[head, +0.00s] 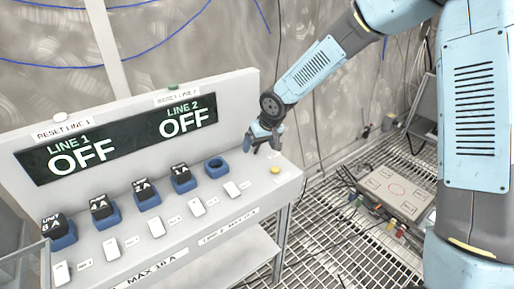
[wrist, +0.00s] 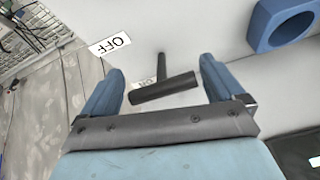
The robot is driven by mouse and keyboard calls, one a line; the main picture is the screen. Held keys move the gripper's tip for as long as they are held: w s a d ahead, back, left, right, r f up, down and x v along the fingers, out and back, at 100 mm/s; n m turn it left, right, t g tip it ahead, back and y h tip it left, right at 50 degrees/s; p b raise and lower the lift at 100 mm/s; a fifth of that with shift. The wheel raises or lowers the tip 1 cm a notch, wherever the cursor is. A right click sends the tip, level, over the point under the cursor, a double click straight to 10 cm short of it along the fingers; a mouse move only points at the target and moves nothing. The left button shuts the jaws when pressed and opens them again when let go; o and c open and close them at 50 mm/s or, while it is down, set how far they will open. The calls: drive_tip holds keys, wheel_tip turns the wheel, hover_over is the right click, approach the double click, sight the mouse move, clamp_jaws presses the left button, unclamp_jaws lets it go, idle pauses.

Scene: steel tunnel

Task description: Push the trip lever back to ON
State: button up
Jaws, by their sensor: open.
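In the wrist view the trip lever (wrist: 165,88) is a black T-shaped handle on the white panel. Its crossbar lies in the gap between the fingers of my gripper (wrist: 162,70); the fingers are open and not closed on it. An OFF label (wrist: 111,45) is at the upper left of the lever, and an ON label (wrist: 142,84) is partly behind the crossbar. I cannot tell the lever's exact setting. In the head view my gripper (head: 264,142) is at the right end of the console (head: 215,222); the lever cannot be made out there.
The board (head: 120,143) reads LINE 1 OFF and LINE 2 OFF. Several blue sockets line the console; the rightmost socket (head: 216,168) is empty, the others hold black units. White switches run in front. A yellow button (head: 275,170) is near my gripper. A box (head: 393,192) stands right on the grating.

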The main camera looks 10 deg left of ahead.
drive_tip(key=shift+x, duration=1.25)
